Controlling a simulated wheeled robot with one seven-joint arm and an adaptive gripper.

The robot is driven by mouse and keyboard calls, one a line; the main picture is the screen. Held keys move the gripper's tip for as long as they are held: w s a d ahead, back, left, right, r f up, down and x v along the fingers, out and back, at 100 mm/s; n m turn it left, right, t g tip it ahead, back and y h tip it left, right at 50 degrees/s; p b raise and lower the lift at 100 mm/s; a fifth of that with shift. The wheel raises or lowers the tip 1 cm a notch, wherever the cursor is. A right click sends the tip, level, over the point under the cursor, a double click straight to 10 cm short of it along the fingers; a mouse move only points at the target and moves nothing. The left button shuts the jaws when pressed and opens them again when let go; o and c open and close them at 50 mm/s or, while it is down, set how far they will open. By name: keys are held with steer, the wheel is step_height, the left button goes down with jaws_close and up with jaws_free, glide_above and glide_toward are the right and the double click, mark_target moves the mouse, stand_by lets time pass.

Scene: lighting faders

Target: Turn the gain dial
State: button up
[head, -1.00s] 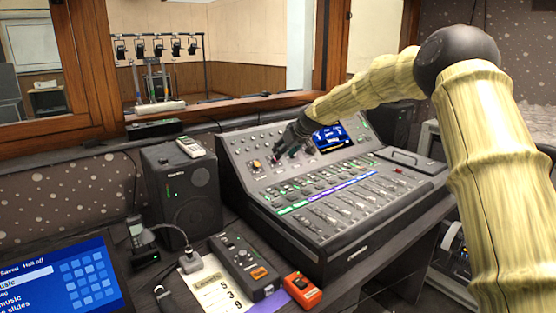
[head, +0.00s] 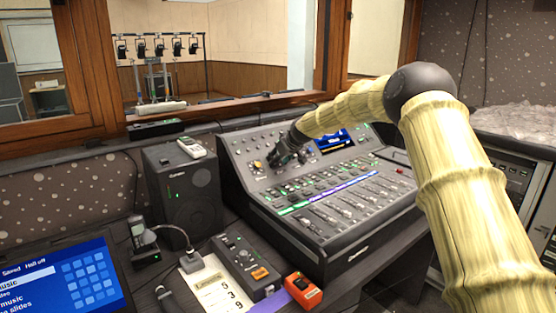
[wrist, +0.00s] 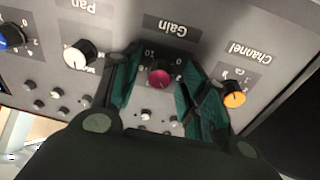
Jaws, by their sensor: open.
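The gain dial (wrist: 160,79) is a magenta knob under the upside-down label "Gain" in the wrist view. My gripper (wrist: 158,75) is open, with one green-padded finger on each side of the dial. I cannot tell whether either pad touches it. In the head view my gripper (head: 284,156) is at the upper left of the mixing console (head: 310,266), over its sloped knob panel, and it hides the gain dial there.
In the wrist view an orange Channel knob (wrist: 234,95) lies close beside the right finger. A white-topped Pan knob (wrist: 79,53) and a blue knob (wrist: 12,38) are to the left. A speaker (head: 185,190) stands left of the console.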

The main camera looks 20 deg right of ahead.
jaws_close()
steer(key=shift+r+m+p, duration=0.2)
steer(key=shift+m+p, duration=0.3)
steer(key=shift+p, duration=0.3)
steer(key=shift+f+m+p, duration=0.2)
steer(key=shift+m+p, duration=0.45)
steer(key=shift+m, duration=0.45)
jaws_free()
steer(key=v, duration=1.2)
steer(key=shift+a, duration=0.15)
